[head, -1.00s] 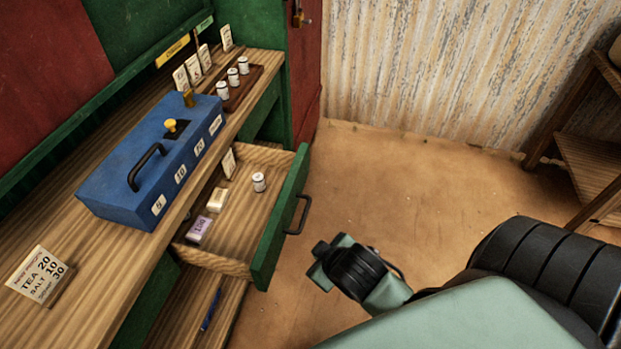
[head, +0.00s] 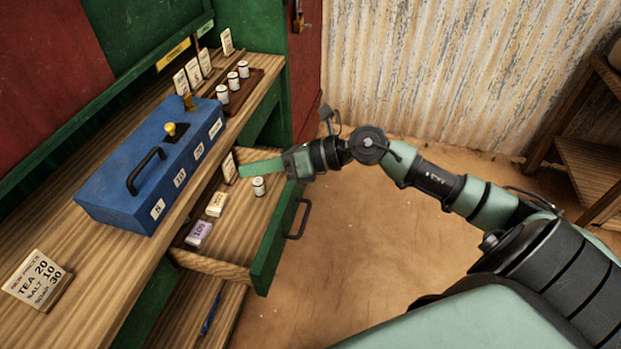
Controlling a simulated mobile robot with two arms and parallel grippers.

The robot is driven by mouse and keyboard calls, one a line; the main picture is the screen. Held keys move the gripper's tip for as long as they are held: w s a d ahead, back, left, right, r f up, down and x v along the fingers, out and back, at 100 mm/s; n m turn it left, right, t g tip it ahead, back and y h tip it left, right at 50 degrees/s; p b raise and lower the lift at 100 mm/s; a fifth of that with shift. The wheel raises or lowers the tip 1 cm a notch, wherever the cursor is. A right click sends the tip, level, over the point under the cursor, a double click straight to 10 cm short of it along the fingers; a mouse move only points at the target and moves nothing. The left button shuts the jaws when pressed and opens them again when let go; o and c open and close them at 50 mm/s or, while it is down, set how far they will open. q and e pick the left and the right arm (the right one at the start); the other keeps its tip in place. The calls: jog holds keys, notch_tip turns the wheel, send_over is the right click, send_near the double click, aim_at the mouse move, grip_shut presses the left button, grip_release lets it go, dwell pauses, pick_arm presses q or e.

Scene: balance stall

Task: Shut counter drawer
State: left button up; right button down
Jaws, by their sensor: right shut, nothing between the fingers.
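The counter drawer (head: 220,268) is pulled out from under the wooden counter (head: 50,215), with a green front (head: 276,240) and a dark bar handle (head: 300,219). Inside it are a white cylinder (head: 259,187), a purple-labelled block (head: 198,235), a cream block (head: 216,204) and an upright card (head: 229,168). My right gripper (head: 250,169) is shut and empty. In the picture it lies across the far end of the drawer, its fingers pointing left; I cannot tell whether it touches the drawer. My left gripper is not in view.
A blue box (head: 150,165) with a black handle stands on the counter, beside a tray (head: 243,90) of white cylinders. A price sign (head: 38,280) is at the lower left. A wooden shelf (head: 595,165) stands at right. The floor (head: 350,260) between is clear.

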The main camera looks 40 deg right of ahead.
jog(key=s+d+f+n+g+h, duration=0.25)
jog(key=d+h, duration=0.25)
jog(key=d, duration=0.5)
jog(key=s+d+f+n+g+h, duration=0.1)
jog(key=d+f+g+h, duration=0.25)
jog(key=d, duration=0.75)
jog(key=w+a+f+p, duration=0.2)
jog(key=w+a+f, duration=0.3)
jog(key=f, duration=0.4)
jog(key=shift+w+a+f+t+h, duration=0.2)
jog(key=shift+w+f+t+h, duration=0.15)
jog(key=shift+w, duration=0.2)
